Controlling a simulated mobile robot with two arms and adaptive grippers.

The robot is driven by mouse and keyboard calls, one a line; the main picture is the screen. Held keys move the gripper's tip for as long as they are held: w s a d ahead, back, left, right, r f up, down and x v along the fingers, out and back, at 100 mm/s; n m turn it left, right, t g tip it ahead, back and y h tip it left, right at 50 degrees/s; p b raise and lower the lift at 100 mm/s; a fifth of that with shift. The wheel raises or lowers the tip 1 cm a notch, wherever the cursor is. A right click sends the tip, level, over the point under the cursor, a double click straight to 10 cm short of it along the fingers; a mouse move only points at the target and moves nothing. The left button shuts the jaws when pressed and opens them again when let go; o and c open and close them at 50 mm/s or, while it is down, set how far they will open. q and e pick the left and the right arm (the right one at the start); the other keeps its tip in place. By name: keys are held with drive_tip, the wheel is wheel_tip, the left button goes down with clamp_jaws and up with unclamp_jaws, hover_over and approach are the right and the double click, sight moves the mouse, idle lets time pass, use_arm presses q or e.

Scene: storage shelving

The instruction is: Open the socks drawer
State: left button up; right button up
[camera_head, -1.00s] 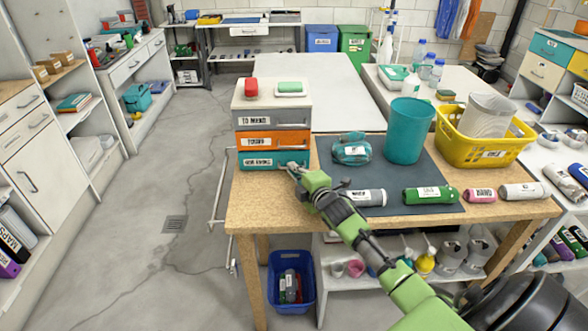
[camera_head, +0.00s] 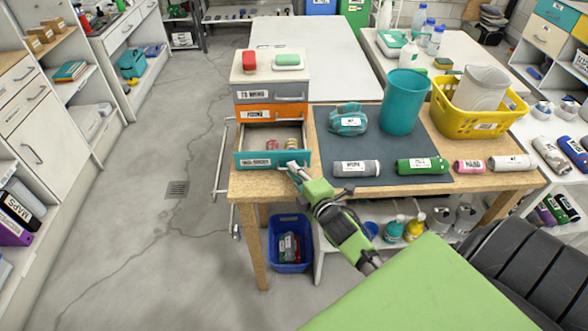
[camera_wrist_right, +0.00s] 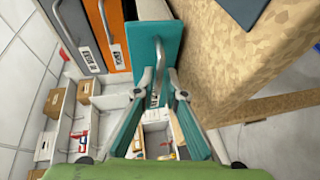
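A small stack of drawers stands on the left of the wooden table, a grey one (camera_head: 262,95) on top, an orange one (camera_head: 250,114) below it and a teal one (camera_head: 250,163) at the bottom. The teal drawer is pulled out toward me, and small pinkish and pale items show inside. Its label is too small to read surely. My right gripper (camera_head: 293,168) is at the right part of the teal front. In the right wrist view, its two fingers (camera_wrist_right: 160,85) close around the grey handle (camera_wrist_right: 165,58) of the teal drawer. My left gripper is out of view.
A dark mat (camera_head: 385,150) holds rolled bundles and a teal bin (camera_head: 403,100). A yellow basket (camera_head: 480,120) stands to its right. A red item (camera_head: 249,62) and a green-topped box (camera_head: 288,61) sit on the stack. A blue crate (camera_head: 290,265) is under the table.

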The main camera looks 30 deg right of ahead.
drive_tip(key=shift+o, duration=0.3)
drive_tip(key=v, duration=1.2)
drive_tip(key=s+a+f+m+g+y, duration=0.1)
drive_tip(key=s+a+f+m+g, duration=0.2)
drive_tip(key=f, duration=0.8)
drive_tip(key=s+a+f+m+g, duration=0.15)
drive_tip(key=s+f, duration=0.35)
drive_tip(key=f, duration=0.6)
drive_tip(key=s+a+f+m+g+y, duration=0.1)
drive_tip(key=s+a+f+m+g, duration=0.3)
drive_tip(key=f, duration=0.8)
drive_tip(key=s+f+m+g, duration=0.1)
drive_tip(key=s+f+g, duration=0.1)
drive_tip(key=s+f, duration=0.3)
drive_tip(key=s+a+f+m+g, duration=0.1)
drive_tip(key=s+f, duration=0.4)
drive_tip(key=s, duration=0.6)
drive_tip(key=s+a+f+m+g, duration=0.1)
drive_tip(key=s+f+m+g, duration=0.1)
drive_tip(key=s+f, duration=0.3)
drive_tip(key=s+g, duration=0.1)
drive_tip(key=s, duration=0.3)
drive_tip(key=shift+a, duration=0.15)
drive_tip(key=shift+s+m, duration=0.1)
drive_tip(key=shift+m, duration=0.15)
